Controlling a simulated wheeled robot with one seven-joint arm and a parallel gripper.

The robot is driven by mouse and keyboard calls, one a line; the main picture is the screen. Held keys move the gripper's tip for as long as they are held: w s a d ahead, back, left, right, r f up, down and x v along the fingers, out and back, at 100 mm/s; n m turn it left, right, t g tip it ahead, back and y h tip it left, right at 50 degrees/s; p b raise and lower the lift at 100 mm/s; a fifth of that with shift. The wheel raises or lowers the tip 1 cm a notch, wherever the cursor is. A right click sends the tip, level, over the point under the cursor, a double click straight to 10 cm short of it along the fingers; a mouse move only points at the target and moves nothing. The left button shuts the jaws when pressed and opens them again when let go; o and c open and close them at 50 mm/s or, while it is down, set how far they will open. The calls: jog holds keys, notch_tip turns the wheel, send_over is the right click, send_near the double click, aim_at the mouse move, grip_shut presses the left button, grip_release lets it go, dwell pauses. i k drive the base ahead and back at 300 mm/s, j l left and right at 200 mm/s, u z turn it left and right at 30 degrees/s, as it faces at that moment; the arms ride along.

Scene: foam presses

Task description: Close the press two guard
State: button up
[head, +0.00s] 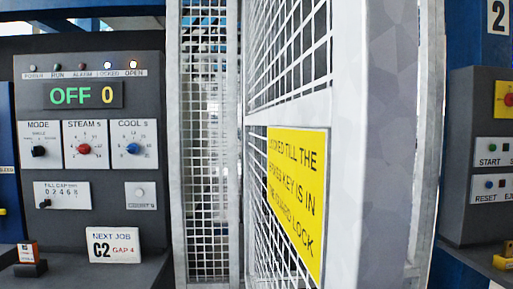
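A white-framed wire mesh guard (290,150) fills the middle of the head view, close to me and seen at a steep angle. It carries a yellow sign (297,190) about being locked till the brass key is in the guard lock. A narrower mesh panel (206,150) stands upright just left of it. A sign with the number 2 (498,17) is at the top right. My gripper is not in view. No guard lock or key can be made out.
The left panel has a display reading OFF 0 (84,95), several knobs, and a NEXT JOB card (114,246) reading C2, GAP 4. A small orange-topped block (29,261) sits on the lower left ledge. Another dark control panel (488,160) with buttons stands at the right edge.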

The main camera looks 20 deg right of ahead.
aim_at(341, 156)
jog(key=i+j+u, duration=0.25)
jog(key=u, duration=0.15)
jog(key=i+j+u, duration=0.15)
jog(key=u, duration=0.25)
jog(key=i+u, duration=0.4)
